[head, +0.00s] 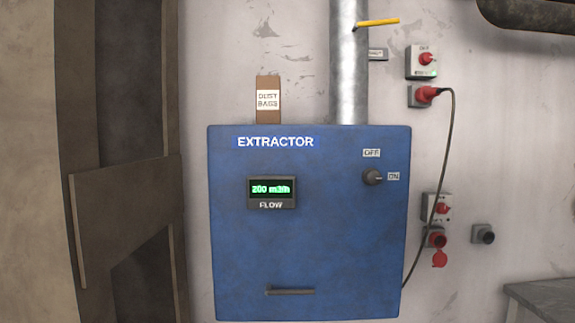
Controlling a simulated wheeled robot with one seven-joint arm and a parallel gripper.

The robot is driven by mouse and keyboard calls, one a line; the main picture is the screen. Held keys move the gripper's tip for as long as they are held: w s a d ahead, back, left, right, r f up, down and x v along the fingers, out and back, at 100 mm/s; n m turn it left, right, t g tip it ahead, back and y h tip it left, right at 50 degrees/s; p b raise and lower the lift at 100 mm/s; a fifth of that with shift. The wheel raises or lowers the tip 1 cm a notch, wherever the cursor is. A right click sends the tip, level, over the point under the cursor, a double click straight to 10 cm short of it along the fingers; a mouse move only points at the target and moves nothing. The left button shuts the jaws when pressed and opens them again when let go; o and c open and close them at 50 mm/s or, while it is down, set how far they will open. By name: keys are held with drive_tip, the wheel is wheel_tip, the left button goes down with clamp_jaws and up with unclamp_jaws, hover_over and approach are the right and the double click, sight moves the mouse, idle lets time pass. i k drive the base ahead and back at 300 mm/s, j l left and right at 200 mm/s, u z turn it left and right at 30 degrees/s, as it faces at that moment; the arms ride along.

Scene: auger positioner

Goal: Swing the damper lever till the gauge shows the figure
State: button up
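A yellow lever (378,21) sticks out to the right from the grey metal duct (349,70), near the top of the head view. It is close to level, with its outer end slightly raised. The gauge (271,191) on the blue extractor cabinet (310,235) is a small dark display with green digits that seem to read 200 m3/h, above the label FLOW. A small grey tag (378,54) sits right of the duct below the lever; its writing is too small to read. My gripper is not in view.
A dark knob (373,177) sits by OFF and ON labels. A brown DUST BAGS box (268,99) stands on the cabinet. Red plugs and sockets (426,95) with a hanging cable line the wall at right. Brown panels (125,220) fill the left; a grey bench (545,298) is lower right.

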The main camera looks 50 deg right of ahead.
sight(358, 24)
drive_tip(key=l+z, duration=0.2)
drive_tip(key=z, duration=0.15)
drive_tip(key=l+z, duration=0.15)
drive_tip(key=z, duration=0.2)
drive_tip(key=i+l+z, duration=0.1)
drive_tip(key=z, duration=0.25)
